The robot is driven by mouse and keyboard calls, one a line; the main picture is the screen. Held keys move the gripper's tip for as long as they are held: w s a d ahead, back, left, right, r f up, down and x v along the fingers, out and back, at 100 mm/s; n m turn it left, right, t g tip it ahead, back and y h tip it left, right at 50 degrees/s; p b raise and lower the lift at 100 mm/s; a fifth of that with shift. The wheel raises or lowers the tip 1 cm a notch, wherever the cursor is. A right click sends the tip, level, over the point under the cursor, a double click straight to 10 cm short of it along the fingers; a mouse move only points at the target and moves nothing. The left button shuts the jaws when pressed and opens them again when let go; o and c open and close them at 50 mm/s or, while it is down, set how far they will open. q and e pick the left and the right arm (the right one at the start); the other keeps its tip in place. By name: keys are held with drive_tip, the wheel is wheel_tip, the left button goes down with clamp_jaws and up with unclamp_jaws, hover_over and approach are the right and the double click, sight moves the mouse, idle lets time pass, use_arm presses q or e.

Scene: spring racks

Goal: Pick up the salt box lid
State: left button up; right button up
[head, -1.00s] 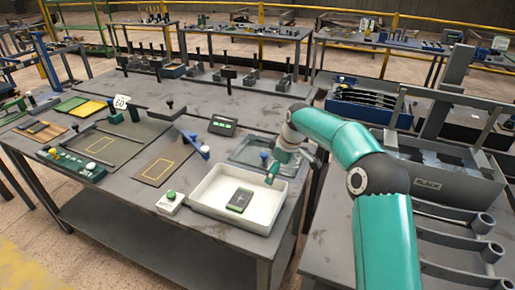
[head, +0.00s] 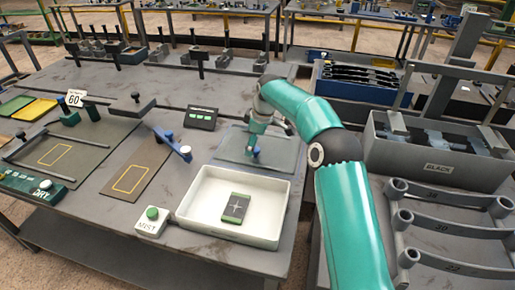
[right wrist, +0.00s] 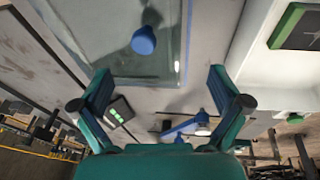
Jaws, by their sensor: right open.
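The salt box lid (head: 283,157) looks like a flat, translucent grey-green panel on the table behind the white tray. Its blue knob (right wrist: 144,40) stands out in the right wrist view, where the panel (right wrist: 105,45) fills the upper left. My right gripper (head: 254,146) is over the lid near the knob in the head view and partly hides it. In the right wrist view my right gripper (right wrist: 160,90) is open with nothing between its fingers. The knob lies beyond the fingertips, apart from them. My left gripper is not in view.
The white tray (head: 190,197) in front of the lid holds a dark green-edged block (head: 235,208). A MIST button box (head: 152,222) is to its left. A blue-ended lever (head: 172,143) and a dark display (head: 201,117) stand left of the lid. A grey BLACK bin (head: 400,164) is at right.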

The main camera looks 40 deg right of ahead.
sight(252, 158)
drive_tip(key=shift+f, duration=0.95)
drive_tip(key=shift+w+f, duration=0.15)
drive_tip(key=shift+f, duration=0.15)
drive_tip(key=x, duration=0.1)
drive_tip(key=p+x, duration=0.1)
drive_tip(key=x, duration=0.2)
drive_tip(key=shift+d+p, duration=0.25)
drive_tip(key=shift+p, duration=0.1)
drive_tip(key=shift+f, duration=0.45)
drive_tip(key=shift+c, duration=0.3)
drive_tip(key=shift+r, duration=0.1)
drive_tip(key=c, duration=1.6)
